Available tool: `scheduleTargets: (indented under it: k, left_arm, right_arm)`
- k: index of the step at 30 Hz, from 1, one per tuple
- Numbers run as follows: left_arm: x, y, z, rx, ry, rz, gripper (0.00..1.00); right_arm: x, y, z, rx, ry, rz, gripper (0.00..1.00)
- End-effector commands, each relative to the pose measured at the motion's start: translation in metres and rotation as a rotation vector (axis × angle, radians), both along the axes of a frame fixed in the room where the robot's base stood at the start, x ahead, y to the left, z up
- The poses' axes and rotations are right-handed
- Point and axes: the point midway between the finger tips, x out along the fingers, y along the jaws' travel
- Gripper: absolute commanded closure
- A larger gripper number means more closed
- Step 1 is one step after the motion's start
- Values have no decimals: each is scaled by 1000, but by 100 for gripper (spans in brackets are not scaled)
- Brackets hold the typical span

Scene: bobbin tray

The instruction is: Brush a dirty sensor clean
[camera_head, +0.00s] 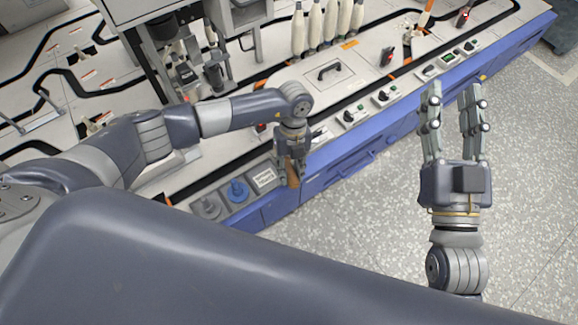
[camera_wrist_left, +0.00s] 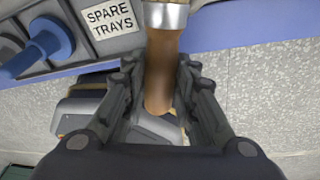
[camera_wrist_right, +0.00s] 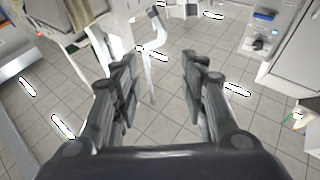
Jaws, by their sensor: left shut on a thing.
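My left gripper (camera_head: 291,160) is shut on a brown wooden brush handle (camera_wrist_left: 161,75) at the front edge of the machine bench. A silver metal collar (camera_wrist_left: 166,15) shows at the handle's far end; the bristles are out of the wrist view. In the head view the handle (camera_head: 292,178) hangs below the fingers. My right gripper (camera_head: 452,100) is open and empty, over the floor to the right of the bench. Small dark devices with red parts stand on the bench top, one (camera_head: 388,55) near the middle; I cannot tell whether any is the dirty sensor.
The blue-fronted bench (camera_head: 345,160) runs diagonally across the head view. Several white bobbins (camera_head: 315,28) stand at its back. A blue knob (camera_head: 237,190) and a SPARE TRAYS label (camera_head: 263,178) are left of my left gripper. Green-lit control boxes (camera_head: 430,70) line the front. Open speckled floor (camera_head: 370,225) lies in front.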

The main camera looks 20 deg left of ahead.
Motion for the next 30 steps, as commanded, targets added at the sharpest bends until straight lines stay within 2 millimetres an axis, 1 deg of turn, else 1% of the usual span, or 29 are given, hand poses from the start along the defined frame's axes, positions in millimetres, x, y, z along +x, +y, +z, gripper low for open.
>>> scheduleTargets:
  k: [9,18,22,30]
  left_arm:
    - [-7,-10,1,-2,1,-2,98]
    - [-13,-16,0,-1,1,-1,98]
    - [-13,-17,0,-1,1,-1,98]
    - [-13,-17,0,-1,0,-5,98]
  right_arm:
    - [7,-2,-30,-43,159,-9,60]
    - [9,-5,-57,-77,290,-17,60]
    - [9,-6,-60,-81,306,-18,60]
    - [9,-6,-61,-82,307,-18,60]
